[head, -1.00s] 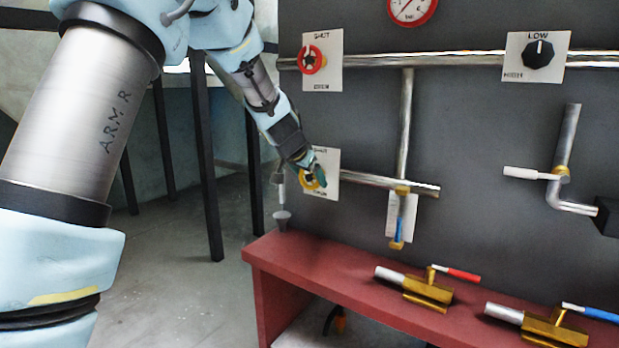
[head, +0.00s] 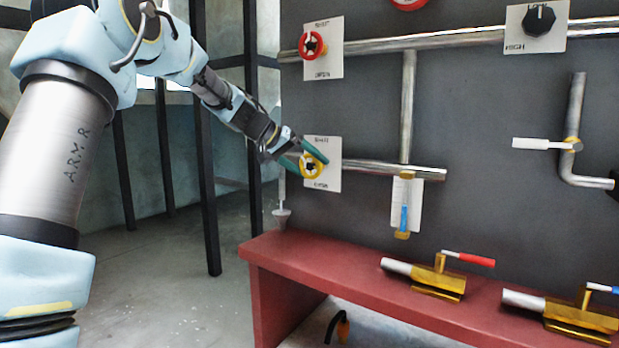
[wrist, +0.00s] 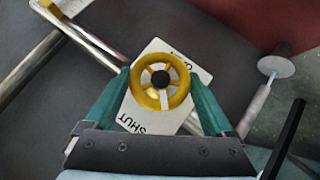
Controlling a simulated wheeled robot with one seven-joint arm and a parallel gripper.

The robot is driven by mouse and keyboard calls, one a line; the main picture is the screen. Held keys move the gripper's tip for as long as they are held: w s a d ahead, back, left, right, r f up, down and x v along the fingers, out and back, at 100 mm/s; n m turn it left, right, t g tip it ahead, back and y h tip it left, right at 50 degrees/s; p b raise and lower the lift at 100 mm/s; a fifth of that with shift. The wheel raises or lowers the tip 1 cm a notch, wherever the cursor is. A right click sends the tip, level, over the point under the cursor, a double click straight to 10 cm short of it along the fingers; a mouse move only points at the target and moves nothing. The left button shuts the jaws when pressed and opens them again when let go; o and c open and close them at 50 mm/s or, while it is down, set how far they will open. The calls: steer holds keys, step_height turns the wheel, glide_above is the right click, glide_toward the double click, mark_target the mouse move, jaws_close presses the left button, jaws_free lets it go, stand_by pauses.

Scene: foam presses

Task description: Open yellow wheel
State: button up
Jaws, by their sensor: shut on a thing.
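The yellow wheel (head: 313,165) sits on a white label plate (head: 328,180) on the dark panel's lower left, at the end of a pipe. In the wrist view the yellow wheel (wrist: 177,92) has a dark hub and a pale mark on one spoke, pointing roughly to the SHUT side of the plate (wrist: 150,120). My gripper (head: 310,160) has its green fingers on opposite sides of the wheel and is shut on its rim. In the wrist view the gripper (wrist: 158,78) straddles the wheel. The word at the plate's other end is partly hidden.
A red wheel (head: 312,45) is above on the panel, with a black knob (head: 538,20) at upper right. A grey funnel-like piece (head: 282,213) hangs just below left. A red bench (head: 330,262) with brass valves (head: 440,277) juts out below.

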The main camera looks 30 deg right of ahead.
steer(key=n+g+h+b, duration=0.2)
steer(key=g+b, duration=0.1)
steer(key=shift+w+a+f+n+h, duration=0.1)
steer(key=shift+w+f+n+h, duration=0.05)
steer(key=shift+f+n+h, duration=0.2)
steer(key=shift+r+n+g+h+b, duration=0.1)
steer(key=shift+n+g+h+b, duration=0.7)
steer(key=shift+h+b, duration=0.3)
steer(key=shift+n, duration=0.25)
steer(key=o, duration=1.1)
steer(key=v, duration=1)
steer(key=shift+a, duration=0.4)
